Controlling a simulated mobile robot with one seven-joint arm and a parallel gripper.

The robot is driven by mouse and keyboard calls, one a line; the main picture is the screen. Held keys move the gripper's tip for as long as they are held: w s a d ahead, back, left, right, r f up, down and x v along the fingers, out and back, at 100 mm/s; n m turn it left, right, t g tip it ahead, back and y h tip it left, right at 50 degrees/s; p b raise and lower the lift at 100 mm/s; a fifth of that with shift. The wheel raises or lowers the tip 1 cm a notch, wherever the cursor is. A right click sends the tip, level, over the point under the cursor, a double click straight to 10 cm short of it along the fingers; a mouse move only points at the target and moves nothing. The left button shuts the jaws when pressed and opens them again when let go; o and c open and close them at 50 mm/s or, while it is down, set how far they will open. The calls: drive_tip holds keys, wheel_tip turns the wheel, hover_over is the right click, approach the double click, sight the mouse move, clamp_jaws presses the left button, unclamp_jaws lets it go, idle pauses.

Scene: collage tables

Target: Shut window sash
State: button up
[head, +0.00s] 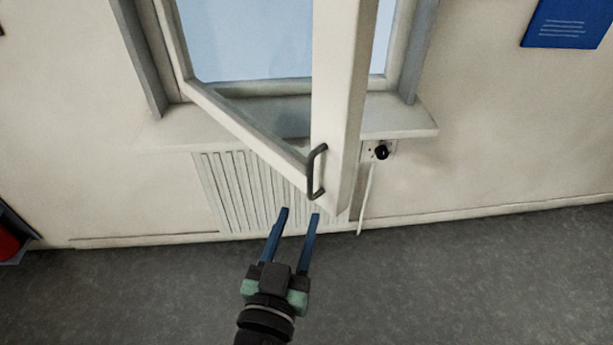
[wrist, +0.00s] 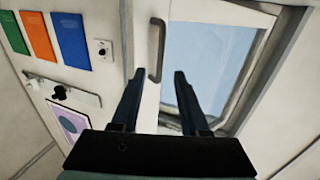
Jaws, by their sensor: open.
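The white window sash (head: 336,95) stands swung open into the room, hinged on the left side of the window. A dark handle (head: 316,171) is on its free edge. My gripper (head: 299,213) is open and empty, below and a little left of the handle in the head view. In the wrist view my gripper (wrist: 158,76) has its fingers apart, and the handle (wrist: 157,50) shows beyond the fingertips, between or just above them. I see no contact with the handle. The sash (wrist: 147,95) also shows there behind the fingers.
A window sill (head: 405,122) juts out under the frame, with a ribbed radiator (head: 230,180) below. A black knob (head: 382,152) on a plate is right of the sash. A blue poster (head: 565,22) hangs at upper right. The grey floor (head: 450,285) is clear at right.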

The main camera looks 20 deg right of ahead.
sight(309, 181)
drive_tip(key=p+x, duration=0.2)
drive_tip(key=x, duration=0.6)
drive_tip(key=shift+w+d, duration=0.1)
drive_tip(key=shift+w, duration=0.15)
clamp_jaws()
idle(1.0)
